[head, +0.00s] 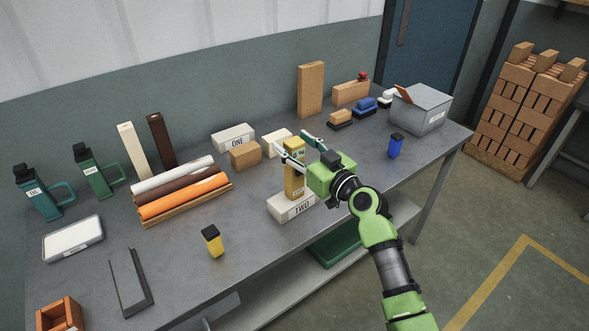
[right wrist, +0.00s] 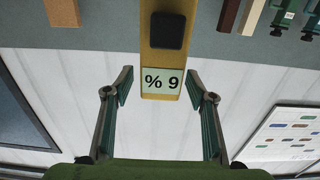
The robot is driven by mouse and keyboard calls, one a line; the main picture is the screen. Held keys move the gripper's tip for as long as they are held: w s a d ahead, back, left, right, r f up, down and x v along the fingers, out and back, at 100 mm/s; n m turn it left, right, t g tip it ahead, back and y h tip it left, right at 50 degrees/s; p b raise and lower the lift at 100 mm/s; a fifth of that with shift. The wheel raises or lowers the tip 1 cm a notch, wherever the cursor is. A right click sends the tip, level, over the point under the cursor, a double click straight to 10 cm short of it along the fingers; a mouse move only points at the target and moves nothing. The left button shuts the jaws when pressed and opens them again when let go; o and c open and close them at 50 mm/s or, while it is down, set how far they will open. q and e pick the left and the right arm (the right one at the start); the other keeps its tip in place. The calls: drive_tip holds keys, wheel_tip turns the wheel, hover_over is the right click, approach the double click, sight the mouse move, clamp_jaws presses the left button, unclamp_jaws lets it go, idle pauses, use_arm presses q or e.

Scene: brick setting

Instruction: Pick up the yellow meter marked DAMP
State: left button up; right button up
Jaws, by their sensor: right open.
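A tall yellow meter (head: 293,183) stands upright at the white block marked TWO (head: 293,206); whether it is on or behind the block is hard to tell. No DAMP marking is readable. In the right wrist view the yellow meter (right wrist: 162,60) shows a dark square and a display that appears upside down. My right gripper (head: 296,146) is open at the meter's upper part, one finger on each side. In the right wrist view the fingers (right wrist: 159,84) show gaps to the meter. My left gripper is out of view.
A block marked ONE (head: 233,137) and a brown brick (head: 245,155) stand behind left. A small yellow black-topped item (head: 213,242) stands front left, a blue one (head: 395,147) right. Rolls (head: 184,195) lie left; a grey box (head: 422,110) is far right.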

clamp_jaws()
drive_tip(key=shift+r, duration=0.1)
